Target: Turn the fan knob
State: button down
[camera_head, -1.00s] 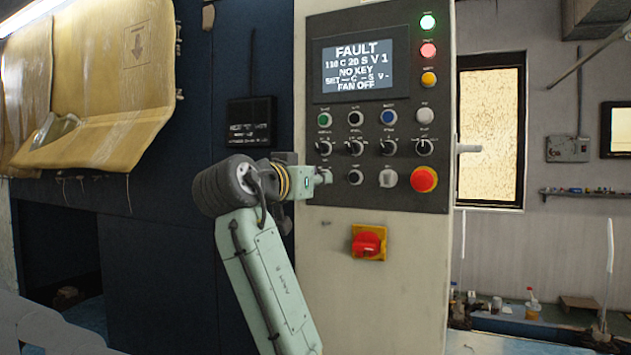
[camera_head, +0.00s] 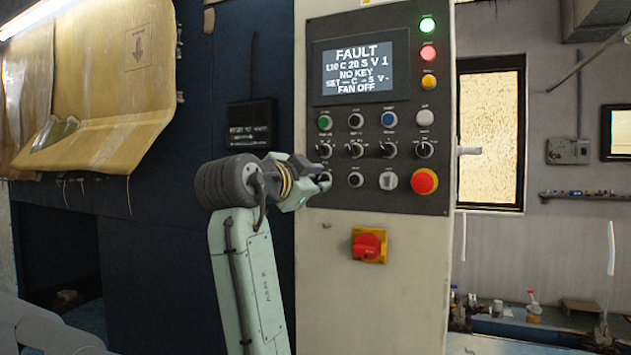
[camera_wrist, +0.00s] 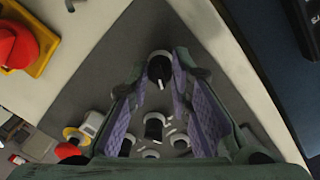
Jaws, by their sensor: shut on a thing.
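A black knob with a white pointer mark (camera_wrist: 160,68) sits at the lower left corner of the dark control panel (camera_head: 450,110). In the wrist view it stands between the tips of my gripper's purple-padded fingers (camera_wrist: 157,72), and my gripper is shut on it. I cannot read a label on this knob. In the head view my gripper (camera_head: 323,182) reaches the panel's lower left corner and mostly hides the knob. The display (camera_head: 352,70) reads FAULT, NO KEY and FAN OFF.
A row of rotary knobs (camera_head: 388,150) and coloured buttons lies just above. A red emergency stop (camera_head: 424,181) is at the panel's lower right. A red switch on a yellow plate (camera_head: 368,246) is below the panel. Yellowish sheets (camera_head: 90,80) hang at the left.

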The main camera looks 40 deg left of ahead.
jog(key=shift+m, duration=0.3)
jog(key=c, duration=1.4)
grip_release()
jog(key=shift+c, duration=0.2)
jog(key=shift+s, duration=0.15)
jog(key=v, duration=1.1)
jog(key=shift+s+d, duration=0.15)
jog(key=shift+s, duration=0.2)
